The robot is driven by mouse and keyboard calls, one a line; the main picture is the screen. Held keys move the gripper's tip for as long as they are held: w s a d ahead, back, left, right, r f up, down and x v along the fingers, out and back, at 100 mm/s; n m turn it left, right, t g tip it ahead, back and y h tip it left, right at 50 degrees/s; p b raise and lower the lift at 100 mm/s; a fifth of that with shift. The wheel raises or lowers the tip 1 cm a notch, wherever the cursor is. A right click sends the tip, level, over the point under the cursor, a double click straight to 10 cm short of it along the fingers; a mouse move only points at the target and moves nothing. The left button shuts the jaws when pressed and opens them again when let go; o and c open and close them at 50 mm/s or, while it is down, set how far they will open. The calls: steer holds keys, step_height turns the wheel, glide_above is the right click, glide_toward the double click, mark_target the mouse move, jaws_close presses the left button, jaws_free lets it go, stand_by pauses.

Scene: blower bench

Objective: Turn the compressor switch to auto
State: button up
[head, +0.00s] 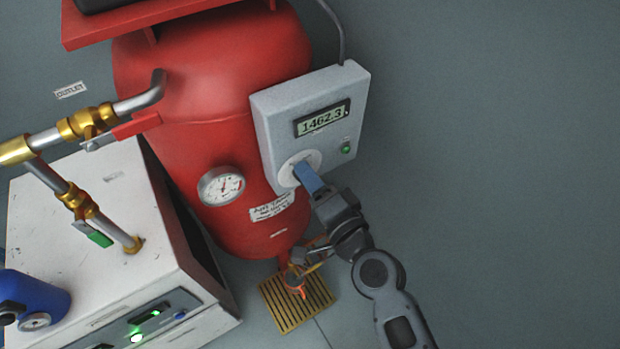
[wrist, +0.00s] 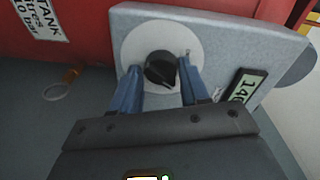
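The compressor switch is a black rotary knob (wrist: 160,68) on a round pale plate (wrist: 140,42), set in a grey control box (head: 354,98) on the red tank. In the wrist view its pointer aims down and to the right. My gripper (wrist: 160,88) is open, its two blue fingers on either side of the knob with gaps visible; I cannot tell whether they touch it. In the head view my gripper (head: 306,174) reaches the plate (head: 288,172) and hides the knob. The plate's markings are too small to read.
The box has a display (head: 322,120) reading 1462.3 and a green light (head: 346,148). The red tank (head: 190,110) carries a gauge (head: 222,186). A white cabinet (head: 90,220) with brass piping stands left. A yellow floor grate (head: 310,312) lies below. The wall at right is clear.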

steer(key=o, duration=0.3)
steer(key=shift+b+v, duration=0.8)
steer(key=shift+v, duration=3.1)
steer(key=s+d+f+n+h, duration=0.1)
steer(key=s+d+n+h, duration=0.35)
steer(key=s+d, duration=1.1)
steer(key=s+d+r+n+h, duration=0.1)
steer(key=s+r, duration=0.2)
steer(key=s, duration=0.2)
steer(key=s+d+r+n+h+p, duration=0.1)
steer(key=s+r+h, duration=0.1)
steer(key=s, duration=0.3)
steer(key=s+d+r+n+h, duration=0.1)
steer(key=s+r+n, duration=0.1)
steer(key=s+r, duration=0.3)
steer(key=shift+s+d+h, duration=0.15)
steer(key=shift+h, duration=0.2)
